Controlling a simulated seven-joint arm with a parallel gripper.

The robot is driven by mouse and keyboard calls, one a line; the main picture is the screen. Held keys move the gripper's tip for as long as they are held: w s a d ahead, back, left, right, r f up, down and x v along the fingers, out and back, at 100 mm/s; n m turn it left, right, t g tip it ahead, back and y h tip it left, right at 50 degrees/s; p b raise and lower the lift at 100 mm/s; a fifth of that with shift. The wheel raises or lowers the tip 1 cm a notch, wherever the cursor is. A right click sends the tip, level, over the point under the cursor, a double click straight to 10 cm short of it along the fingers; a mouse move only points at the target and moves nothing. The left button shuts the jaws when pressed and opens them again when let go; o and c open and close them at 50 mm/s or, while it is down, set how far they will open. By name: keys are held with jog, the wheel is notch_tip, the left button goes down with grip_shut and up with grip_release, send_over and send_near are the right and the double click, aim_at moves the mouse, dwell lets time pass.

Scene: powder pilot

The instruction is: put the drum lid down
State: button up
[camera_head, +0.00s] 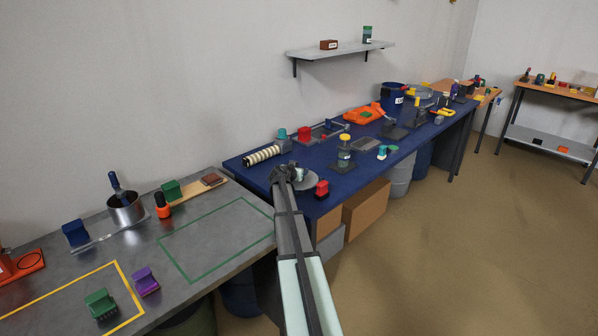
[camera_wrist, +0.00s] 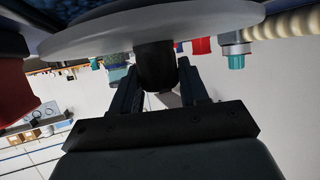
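The drum lid (camera_head: 308,183) is a grey disc at the near left end of the blue bench. In the wrist view the lid (camera_wrist: 95,42) spans the top of the picture, with its dark knob (camera_wrist: 155,68) between my fingers. My gripper (camera_wrist: 160,75) appears shut on this knob. In the head view my gripper (camera_head: 283,174) partly hides the lid. The lid lies flat, close to the blue bench top; I cannot tell whether it touches.
A red block (camera_head: 322,188) stands close beside the lid at the blue bench (camera_head: 345,182) edge. A ribbed cream hose (camera_head: 262,155) lies behind my gripper. A green-lined rectangle (camera_head: 190,275) on the grey bench is empty. A blue labelled drum (camera_head: 392,97) stands farther back.

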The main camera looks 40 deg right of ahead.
jog(key=o, duration=0.4)
jog(key=shift+o, duration=0.2)
jog(key=shift+a+r, duration=0.1)
jog(key=shift+r, duration=0.15)
jog(key=v, duration=1.2)
